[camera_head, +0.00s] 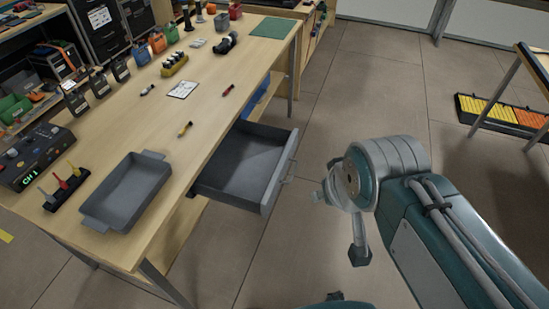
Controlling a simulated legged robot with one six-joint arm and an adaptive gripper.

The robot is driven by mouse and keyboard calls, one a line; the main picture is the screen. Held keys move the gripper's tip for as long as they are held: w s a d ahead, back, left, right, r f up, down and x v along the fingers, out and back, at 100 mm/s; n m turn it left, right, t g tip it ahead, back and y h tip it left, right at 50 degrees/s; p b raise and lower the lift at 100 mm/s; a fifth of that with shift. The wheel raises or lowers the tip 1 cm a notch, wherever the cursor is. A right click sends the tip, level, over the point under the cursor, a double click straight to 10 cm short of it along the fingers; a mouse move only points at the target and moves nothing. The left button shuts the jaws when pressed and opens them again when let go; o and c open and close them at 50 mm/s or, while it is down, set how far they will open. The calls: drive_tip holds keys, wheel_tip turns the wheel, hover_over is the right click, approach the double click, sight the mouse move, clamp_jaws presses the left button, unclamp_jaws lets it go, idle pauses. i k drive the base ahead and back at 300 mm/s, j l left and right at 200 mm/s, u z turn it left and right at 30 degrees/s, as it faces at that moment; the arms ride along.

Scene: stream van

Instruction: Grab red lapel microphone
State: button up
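A small red lapel microphone (228,90) with a dark end lies on the wooden table (215,50), toward its right edge. A similar yellow one (185,129) lies nearer, and one with a dark end and a pale bluish part (148,90) lies farther left. My arm reaches in from the lower right, over the floor and well to the right of the table. My gripper (358,248) seems to be at the dark part hanging below the arm's joint, far from the red microphone. Its fingers are not clear enough to show whether it is open.
An open grey drawer (283,172) juts from the table's right side, between my arm and the tabletop. A grey tray (150,165) sits at the front, beside a mixer (35,155) and a stand with coloured pieces (50,203). The floor around my arm is clear.

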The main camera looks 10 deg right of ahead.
sight(226, 91)
drive_tip(key=i+l+u, duration=0.1)
drive_tip(key=u, duration=1.05)
drive_tip(key=i+l+u, duration=0.2)
drive_tip(key=l+u, duration=0.2)
drive_tip(key=l, duration=0.2)
drive_tip(key=i+l+u, duration=0.15)
drive_tip(key=l+u, duration=0.25)
drive_tip(key=l, duration=0.2)
drive_tip(key=l+u, duration=0.4)
drive_tip(key=l, duration=1.3)
drive_tip(key=l+u, duration=0.15)
drive_tip(key=l, duration=1.6)
drive_tip(key=i+l+u, duration=0.1)
drive_tip(key=i+l, duration=0.25)
drive_tip(key=l, duration=0.25)
drive_tip(key=u, duration=0.05)
